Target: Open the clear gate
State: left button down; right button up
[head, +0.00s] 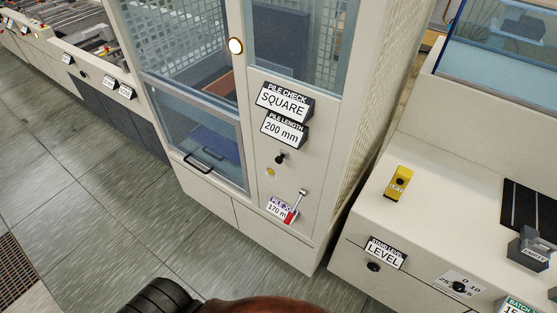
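A clear panel in a pale metal frame (185,122), which looks like the clear gate, covers the lower left opening of the tall cream cabinet. It appears shut, flush with the cabinet front. A black bar handle (204,163) sits at its lower edge. A blue surface shows dimly behind the panel. Neither of my grippers can be made out in the head view. Only dark and reddish-brown parts, probably mine, show at the bottom edge, well below the handle.
A cream counter (350,215) with a yellow LIFT control (398,183) stands at right. Grey floor (70,200) is open at left.

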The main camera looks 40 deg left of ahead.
aim_at(234, 120)
jog(key=u, duration=2.45)
jog(key=i, duration=0.7)
jog(key=u, duration=0.4)
